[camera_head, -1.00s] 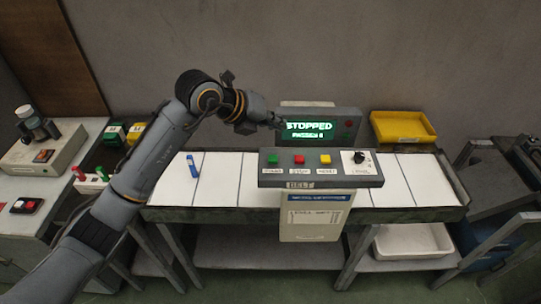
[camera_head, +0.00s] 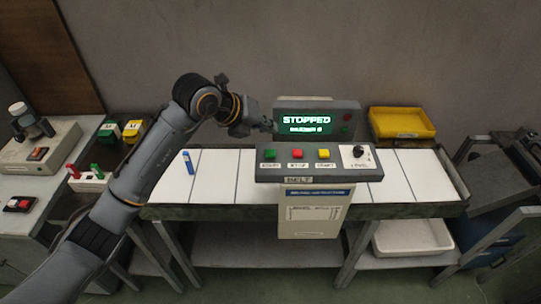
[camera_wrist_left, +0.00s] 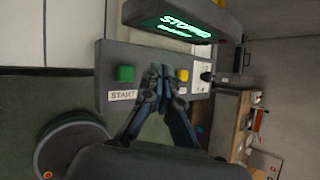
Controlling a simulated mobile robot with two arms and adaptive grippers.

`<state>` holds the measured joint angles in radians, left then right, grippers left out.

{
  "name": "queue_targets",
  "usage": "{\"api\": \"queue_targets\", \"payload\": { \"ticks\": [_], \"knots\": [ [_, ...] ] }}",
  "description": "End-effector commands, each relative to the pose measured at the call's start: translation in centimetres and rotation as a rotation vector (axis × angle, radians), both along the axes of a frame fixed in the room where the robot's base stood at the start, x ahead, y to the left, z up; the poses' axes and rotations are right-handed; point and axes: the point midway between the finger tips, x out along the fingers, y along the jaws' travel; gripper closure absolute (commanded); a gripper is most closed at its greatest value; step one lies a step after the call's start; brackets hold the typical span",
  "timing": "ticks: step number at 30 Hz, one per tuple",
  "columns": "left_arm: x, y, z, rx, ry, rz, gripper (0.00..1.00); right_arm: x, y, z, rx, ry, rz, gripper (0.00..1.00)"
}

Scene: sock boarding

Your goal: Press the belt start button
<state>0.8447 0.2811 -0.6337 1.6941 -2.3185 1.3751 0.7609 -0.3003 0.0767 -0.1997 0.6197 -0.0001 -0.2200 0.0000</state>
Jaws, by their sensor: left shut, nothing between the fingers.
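The green start button (camera_head: 270,153) sits at the left end of the grey belt control panel (camera_head: 300,177). It also shows in the left wrist view (camera_wrist_left: 125,74), above a START label (camera_wrist_left: 122,96). A red button (camera_head: 297,153) and a yellow button (camera_head: 323,153) stand to its right. The display (camera_head: 306,123) reads STOPPED. My left gripper (camera_head: 268,125) is shut and empty, a little behind and above the green button in the picture, apart from it. In the left wrist view its fingers (camera_wrist_left: 160,72) cover the red button. My right gripper is not in view.
The belt (camera_head: 216,177) runs behind the panel, with a blue item (camera_head: 188,163) on its left part. A yellow tray (camera_head: 402,123) stands behind it at right, and a white bin (camera_head: 412,238) below. A side table with devices (camera_head: 38,150) stands at left.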

Motion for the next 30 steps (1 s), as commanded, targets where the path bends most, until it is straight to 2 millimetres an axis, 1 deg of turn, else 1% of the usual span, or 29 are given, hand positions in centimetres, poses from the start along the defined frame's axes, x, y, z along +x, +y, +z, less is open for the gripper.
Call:
{"api": "queue_targets", "payload": {
  "ticks": [1, 3, 6, 10, 13, 30],
  "knots": [
    [0.0, 0.0, -1.4, 0.0, 0.002, 0.0, 1.0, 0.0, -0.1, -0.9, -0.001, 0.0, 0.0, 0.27],
    [-0.1, 0.0, -2.4, -0.001, 0.002, -0.001, 1.0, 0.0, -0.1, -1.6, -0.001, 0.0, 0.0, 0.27],
    [0.0, 0.0, -3.8, 0.001, 0.0, -0.001, 1.0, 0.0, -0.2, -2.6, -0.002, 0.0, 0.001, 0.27],
    [0.0, 0.0, -4.8, 0.0, -0.001, -0.001, 1.0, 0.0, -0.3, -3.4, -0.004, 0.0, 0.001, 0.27],
    [0.0, 0.0, -5.1, 0.0, -0.001, -0.001, 1.0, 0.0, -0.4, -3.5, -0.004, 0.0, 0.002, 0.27],
    [0.0, 0.0, -5.0, 0.001, 0.0, -0.001, 1.0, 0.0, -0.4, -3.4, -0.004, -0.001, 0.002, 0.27]
  ]
}}
